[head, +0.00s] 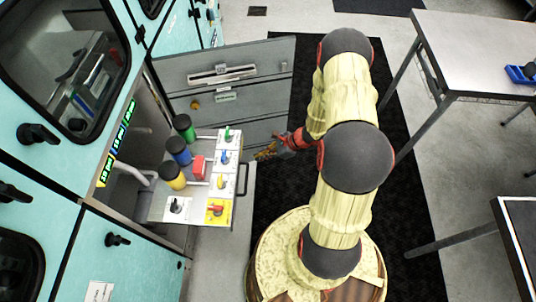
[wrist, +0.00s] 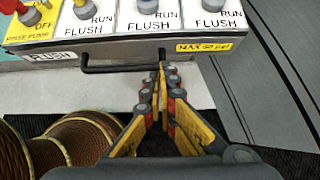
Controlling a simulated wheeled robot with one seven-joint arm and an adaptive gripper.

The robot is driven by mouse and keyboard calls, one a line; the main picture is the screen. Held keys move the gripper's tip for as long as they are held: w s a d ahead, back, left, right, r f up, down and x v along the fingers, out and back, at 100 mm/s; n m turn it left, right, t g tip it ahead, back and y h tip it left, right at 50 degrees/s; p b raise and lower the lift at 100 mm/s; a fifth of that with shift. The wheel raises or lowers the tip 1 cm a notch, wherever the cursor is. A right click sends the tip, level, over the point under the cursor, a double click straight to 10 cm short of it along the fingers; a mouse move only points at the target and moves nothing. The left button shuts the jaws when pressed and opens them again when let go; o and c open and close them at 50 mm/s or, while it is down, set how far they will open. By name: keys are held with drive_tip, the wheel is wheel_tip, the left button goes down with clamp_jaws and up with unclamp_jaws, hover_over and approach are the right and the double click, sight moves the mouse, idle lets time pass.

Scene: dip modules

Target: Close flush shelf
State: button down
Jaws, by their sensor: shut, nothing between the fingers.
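The flush shelf (head: 218,217) is pulled out of the teal cabinet in the head view. Its front, with RUN and FLUSH labels and coloured valve knobs, shows at the top of the wrist view (wrist: 140,22). A dark bar handle (wrist: 125,66) runs along its front edge, and the handle also shows in the head view (head: 243,179). My gripper (wrist: 161,72) is shut and empty, with its tips close to the right part of the handle. I cannot tell whether they touch. In the head view my gripper (head: 264,153) is to the right of the shelf, near its front.
A grey open door panel (head: 225,85) is behind my gripper. A grey table (head: 480,50) is at the upper right. Dark matting (head: 410,200) covers the floor by my base.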

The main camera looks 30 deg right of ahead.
sight(239, 162)
drive_tip(key=shift+w+a+f+b, duration=0.15)
drive_tip(key=shift+w+a+f, duration=0.15)
drive_tip(key=shift+w+a, duration=0.35)
drive_tip(key=shift+w+a+f+b, duration=0.2)
drive_tip(key=shift+w+a, duration=0.3)
drive_tip(key=shift+a, duration=0.4)
drive_tip(key=shift+w+a+f+b, duration=0.1)
drive_tip(key=shift+w+a+f, duration=0.25)
drive_tip(key=shift+w+a, duration=0.3)
drive_tip(key=shift+s+a, duration=0.1)
drive_tip(key=w+a+b, duration=0.3)
drive_tip(key=w+a, duration=1)
drive_tip(key=a, duration=0.4)
drive_tip(key=w+a+b, duration=0.3)
drive_tip(key=w+a, duration=0.9)
drive_tip(key=a, duration=0.6)
drive_tip(key=shift+w+a, duration=0.2)
drive_tip(key=shift+w, duration=0.15)
drive_tip(key=shift+w+r, duration=0.1)
drive_tip(key=shift+r, duration=0.05)
